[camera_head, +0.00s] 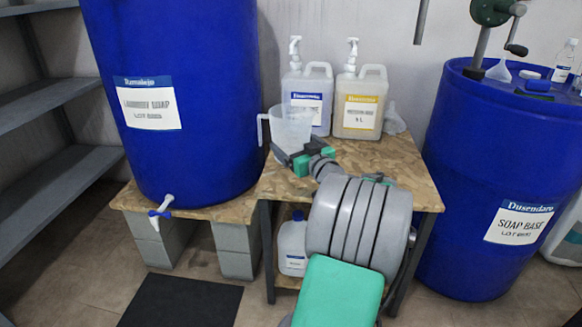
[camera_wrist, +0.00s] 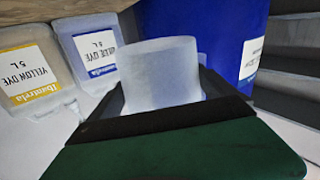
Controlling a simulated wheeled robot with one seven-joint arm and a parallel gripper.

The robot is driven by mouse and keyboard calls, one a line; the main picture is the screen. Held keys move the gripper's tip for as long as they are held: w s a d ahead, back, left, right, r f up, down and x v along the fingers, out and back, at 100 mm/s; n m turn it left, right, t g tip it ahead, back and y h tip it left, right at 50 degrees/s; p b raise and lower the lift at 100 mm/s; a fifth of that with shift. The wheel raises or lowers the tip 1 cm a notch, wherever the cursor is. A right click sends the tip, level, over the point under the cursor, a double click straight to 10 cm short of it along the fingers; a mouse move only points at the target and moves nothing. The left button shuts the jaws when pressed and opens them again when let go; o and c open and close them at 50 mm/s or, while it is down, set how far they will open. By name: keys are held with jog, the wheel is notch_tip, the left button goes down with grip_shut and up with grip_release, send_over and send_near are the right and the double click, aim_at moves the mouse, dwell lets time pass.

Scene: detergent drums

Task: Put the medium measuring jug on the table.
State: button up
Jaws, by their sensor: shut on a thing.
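The medium measuring jug (camera_head: 291,126) is translucent and pale, with its handle on the left. It is upright over the left part of the wooden table (camera_head: 405,165), in front of the blue dye jug. My gripper (camera_head: 284,155) is shut on the measuring jug, with the fingers at its lower side. In the wrist view the measuring jug (camera_wrist: 162,72) stands up between the dark fingers of my gripper (camera_wrist: 163,110). The gripper hides its bottom, so I cannot tell whether it touches the table.
A blue dye jug (camera_head: 309,88) and a yellow dye jug (camera_head: 360,105) with pumps stand at the table's back. A large blue drum (camera_head: 175,60) with a tap is at left, another drum (camera_head: 500,150) at right. The table's right side looks clear.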

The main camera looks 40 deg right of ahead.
jog(key=w+f, duration=0.1)
jog(key=d+f, duration=0.1)
jog(key=f, duration=0.1)
jog(key=w+d+f+b, duration=0.1)
jog(key=shift+w+f, duration=0.3)
jog(key=shift+w, duration=0.05)
jog(key=shift+w+d+f+b, duration=0.1)
jog(key=shift+w+f+b, duration=0.05)
jog(key=shift+f+b, duration=0.5)
jog(key=shift+w+d+f+b, duration=0.1)
jog(key=shift+d+f+b, duration=0.05)
jog(key=shift+f+b, duration=0.45)
jog(key=shift+w+d+f+b, duration=0.15)
jog(key=shift+f+b, duration=0.3)
jog(key=shift+f, duration=0.35)
jog(key=o, duration=1.1)
jog(key=shift+a, duration=0.1)
jog(key=shift+r, duration=0.1)
